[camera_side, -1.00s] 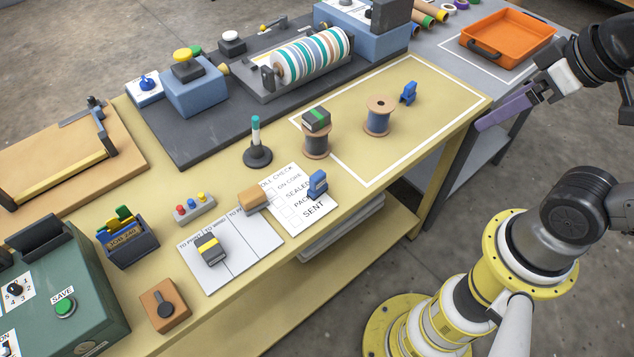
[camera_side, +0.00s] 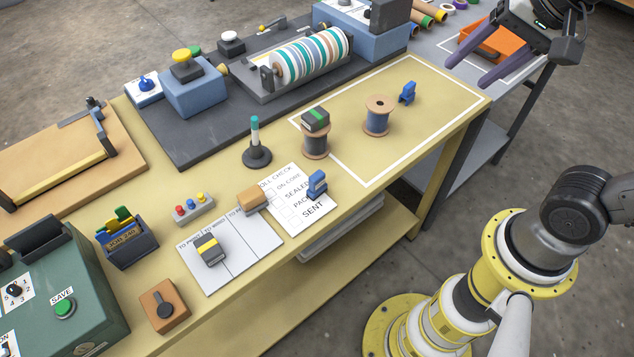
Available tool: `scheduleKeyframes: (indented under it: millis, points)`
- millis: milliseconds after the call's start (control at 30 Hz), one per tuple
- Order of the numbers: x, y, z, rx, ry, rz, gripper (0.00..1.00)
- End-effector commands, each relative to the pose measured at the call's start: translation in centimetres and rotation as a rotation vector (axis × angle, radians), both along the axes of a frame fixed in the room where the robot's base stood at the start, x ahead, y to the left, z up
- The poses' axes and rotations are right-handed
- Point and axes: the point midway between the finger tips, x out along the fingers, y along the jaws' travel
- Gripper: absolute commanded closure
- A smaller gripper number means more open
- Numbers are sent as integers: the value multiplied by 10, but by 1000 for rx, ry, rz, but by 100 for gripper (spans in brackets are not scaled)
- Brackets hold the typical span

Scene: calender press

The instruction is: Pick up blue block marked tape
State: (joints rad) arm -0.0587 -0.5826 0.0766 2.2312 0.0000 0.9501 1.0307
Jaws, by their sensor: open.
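Two small blue blocks are in view. One blue block (camera_side: 317,184) stands on the right edge of the printed checklist sheet (camera_side: 284,184). The other blue block (camera_side: 407,93) stands inside the white outline at the right of the yellow table, beside a wooden spool (camera_side: 377,115). Any marking on either is too small to read. My gripper (camera_side: 467,74) is at the upper right, its two purple fingers apart and empty. It is above the grey side table, up and right of both blue blocks, and touches neither.
A spool (camera_side: 316,143) carries a grey block with a green stripe (camera_side: 315,119). A rod on a black base (camera_side: 256,152) stands to its left. The calender press with its striped roll (camera_side: 310,56) is behind. An orange tray (camera_side: 492,43) is partly hidden by my gripper. The outlined area's front is clear.

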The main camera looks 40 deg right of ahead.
Motion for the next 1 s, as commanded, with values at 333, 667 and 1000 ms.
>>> scheduleKeyframes:
  millis: [333, 667, 1000]
  points:
    - [112, 78, -32, 226, 247, -511, 38]
    - [146, 161, -122, 124, 432, -524, 38]
    - [137, 172, -167, 86, 467, -495, 38]
